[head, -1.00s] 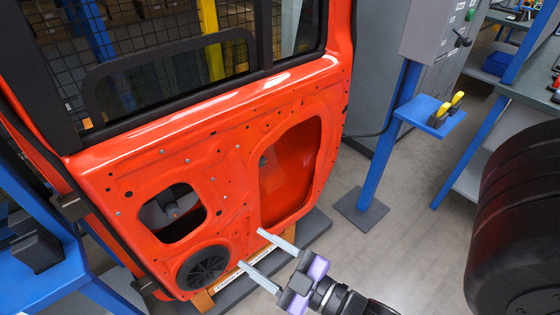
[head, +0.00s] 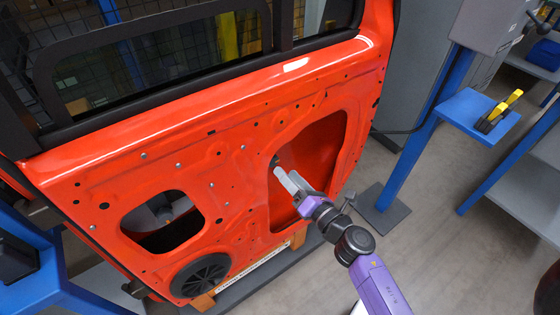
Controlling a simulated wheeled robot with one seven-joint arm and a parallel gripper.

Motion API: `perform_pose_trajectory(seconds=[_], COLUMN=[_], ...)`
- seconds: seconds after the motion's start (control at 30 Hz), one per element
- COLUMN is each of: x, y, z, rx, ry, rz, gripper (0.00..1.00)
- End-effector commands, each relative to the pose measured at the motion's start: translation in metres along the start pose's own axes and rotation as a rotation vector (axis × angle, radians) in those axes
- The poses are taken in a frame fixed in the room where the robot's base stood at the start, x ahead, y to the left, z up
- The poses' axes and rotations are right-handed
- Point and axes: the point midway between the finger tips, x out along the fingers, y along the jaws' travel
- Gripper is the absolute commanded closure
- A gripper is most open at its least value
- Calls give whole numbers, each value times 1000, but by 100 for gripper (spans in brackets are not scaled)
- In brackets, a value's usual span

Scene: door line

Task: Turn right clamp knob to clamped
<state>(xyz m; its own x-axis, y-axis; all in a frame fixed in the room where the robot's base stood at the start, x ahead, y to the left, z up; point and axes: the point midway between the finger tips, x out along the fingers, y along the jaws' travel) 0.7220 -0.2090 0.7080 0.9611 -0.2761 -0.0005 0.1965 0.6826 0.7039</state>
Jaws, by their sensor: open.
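The orange-red door panel (head: 150,150) stands upright in front of me with two openings. A small dark knob-like part (head: 275,160) shows at the upper left edge of the larger right opening; I take it for the right clamp knob. It is partly covered by my gripper, and its turn position cannot be told. My gripper (head: 284,174) has its pale fingers pointing at this part, with the tips at or very near it. The fingers overlap in this view, and contact cannot be told. Another knob-like part (head: 166,214) shows inside the smaller left opening.
A round black speaker (head: 200,275) sits low on the door. A blue post with a small shelf (head: 470,105) holding yellow-handled tools (head: 498,112) stands at the right. Grey floor (head: 440,210) lies open between post and door. A blue frame stands at the left.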

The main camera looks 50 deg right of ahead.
Motion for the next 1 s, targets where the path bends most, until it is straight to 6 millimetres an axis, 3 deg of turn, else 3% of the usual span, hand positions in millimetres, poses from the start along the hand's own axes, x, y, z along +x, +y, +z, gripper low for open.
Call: perform_pose_trajectory(seconds=[0.33, 0.73, 0.77, 1.0], x=[50, 59, 59, 59], y=[1, 0, 0, 0], z=[0, 0, 0, 0], rx=[3, 4, 4, 5], ry=[-1, 0, 0, -1], rz=[0, 0, 0, 0], gripper=[45, 45, 47, 94])
